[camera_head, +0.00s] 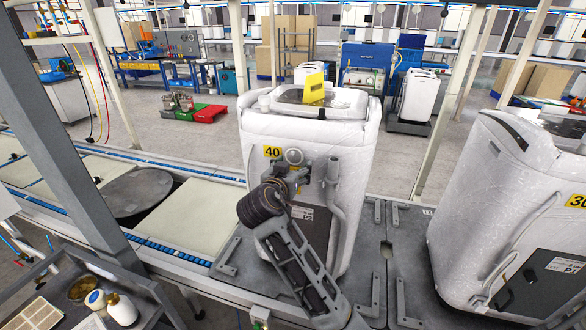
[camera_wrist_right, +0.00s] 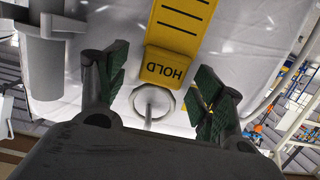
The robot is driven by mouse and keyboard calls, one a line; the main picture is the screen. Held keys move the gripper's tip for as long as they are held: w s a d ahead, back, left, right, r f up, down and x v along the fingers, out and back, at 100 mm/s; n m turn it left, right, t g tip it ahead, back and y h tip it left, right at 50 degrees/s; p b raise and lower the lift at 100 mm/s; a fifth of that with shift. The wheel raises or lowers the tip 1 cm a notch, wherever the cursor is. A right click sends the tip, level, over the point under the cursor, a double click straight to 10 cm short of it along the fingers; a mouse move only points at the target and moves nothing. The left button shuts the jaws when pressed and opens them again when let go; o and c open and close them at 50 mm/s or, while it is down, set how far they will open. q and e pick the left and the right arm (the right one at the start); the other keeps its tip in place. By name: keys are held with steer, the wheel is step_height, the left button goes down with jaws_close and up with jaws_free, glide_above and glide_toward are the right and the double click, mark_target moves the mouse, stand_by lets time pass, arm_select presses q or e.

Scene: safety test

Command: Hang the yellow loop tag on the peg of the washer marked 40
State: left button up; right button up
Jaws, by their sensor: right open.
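The white washer marked 40 (camera_head: 258,200) stands upright in the middle, with a yellow 40 label (camera_head: 272,152). Its peg (camera_head: 294,156) sits right of that label; its round base and stem show in the right wrist view (camera_wrist_right: 152,105). My right gripper (camera_head: 289,176) is open just in front of the peg. A yellow tag reading HOLD (camera_wrist_right: 170,65) lies between its fingers in the right wrist view, one end overlapping the peg's base. I cannot make out a loop around the stem. My left gripper is not in view.
A pipe (camera_head: 336,190) runs down the washer's front, right of the peg. A yellow piece (camera_head: 314,90) stands on its top. A washer marked 30 (camera_head: 500,210) stands at the right. A grey post (camera_head: 60,130) crosses the left side.

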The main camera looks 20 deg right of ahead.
steer(key=v, duration=0.7)
steer(key=shift+s, duration=0.15)
steer(key=shift+a, duration=0.1)
